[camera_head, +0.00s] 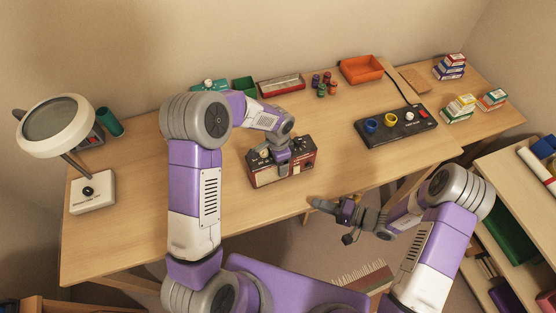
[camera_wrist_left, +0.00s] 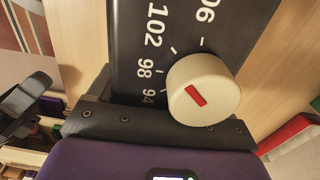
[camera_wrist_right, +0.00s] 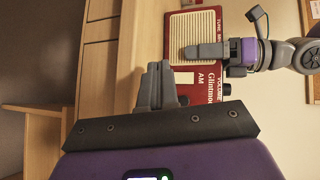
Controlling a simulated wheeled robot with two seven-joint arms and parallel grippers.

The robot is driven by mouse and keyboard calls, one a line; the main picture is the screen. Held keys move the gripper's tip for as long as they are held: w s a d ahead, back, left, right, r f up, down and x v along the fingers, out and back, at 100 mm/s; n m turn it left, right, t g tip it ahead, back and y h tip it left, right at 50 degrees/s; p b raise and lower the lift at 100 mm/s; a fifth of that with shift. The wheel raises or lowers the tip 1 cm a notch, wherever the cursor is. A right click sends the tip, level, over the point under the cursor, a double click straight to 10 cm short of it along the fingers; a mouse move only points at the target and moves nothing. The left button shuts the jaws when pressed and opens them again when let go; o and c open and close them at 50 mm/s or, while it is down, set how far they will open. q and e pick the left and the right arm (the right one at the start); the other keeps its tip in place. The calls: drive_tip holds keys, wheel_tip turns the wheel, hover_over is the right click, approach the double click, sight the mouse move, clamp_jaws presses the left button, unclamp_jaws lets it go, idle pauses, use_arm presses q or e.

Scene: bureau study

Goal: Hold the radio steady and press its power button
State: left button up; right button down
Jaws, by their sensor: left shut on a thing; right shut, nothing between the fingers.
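The radio (camera_head: 264,176) stands near the front edge of the desk, with a dark top and a red front. The right wrist view shows its red front with a pale speaker grille (camera_wrist_right: 194,30) and lettering "VOLUME" and "Glintmoor AM". My left gripper (camera_head: 282,158) is shut on the radio from above. The left wrist view shows its black dial face with numbers and a cream knob (camera_wrist_left: 203,88) with a red mark. My right gripper (camera_head: 326,206) is shut and empty, off the desk's front edge, right of the radio and apart from it. I cannot make out the power button.
A black panel (camera_head: 398,127) with coloured rings lies to the right on the desk. A lamp (camera_head: 57,127) stands at the left. An orange tray (camera_head: 360,69), a red tray and small coloured pieces line the back. Bare desk lies left of the radio.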

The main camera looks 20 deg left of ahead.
sight(309, 165)
drive_tip(key=s+f+n+g+h, duration=0.1)
drive_tip(key=s+f+g+h, duration=0.4)
drive_tip(key=s+f+h, duration=0.3)
drive_tip(key=s+d+f+n+t+h, duration=0.1)
drive_tip(key=s+d+f+t+h, duration=0.1)
drive_tip(key=d+f+h, duration=0.5)
drive_tip(key=w+d+r+n+t+h, duration=0.25)
drive_tip(key=w+r+t+h, duration=0.25)
drive_tip(key=w+r+t, duration=0.3)
drive_tip(key=w+a+r+t+y, duration=0.1)
drive_tip(key=w+a+r+t, duration=0.1)
drive_tip(key=r, duration=0.1)
drive_tip(key=w+a+r+t+y, duration=0.1)
drive_tip(key=a+r+t, duration=0.2)
drive_tip(key=w+a+r+n+t+y, duration=0.1)
drive_tip(key=w+a+r+t, duration=0.1)
drive_tip(key=r+t, duration=0.1)
drive_tip(key=shift+w+a+r, duration=0.2)
drive_tip(key=shift+w+a, duration=0.1)
drive_tip(key=shift+a, duration=0.1)
drive_tip(key=shift+s+a+f+n+y, duration=0.45)
drive_tip(key=shift+s+a+f+y, duration=0.1)
drive_tip(key=shift+s+a+y, duration=0.1)
drive_tip(key=shift+a+f+g, duration=0.1)
drive_tip(key=shift+g, duration=0.2)
drive_tip(key=shift+w+a, duration=1.5)
drive_tip(key=shift+w, duration=0.25)
drive_tip(key=shift+w+a, duration=1.2)
drive_tip(key=shift+w, duration=0.3)
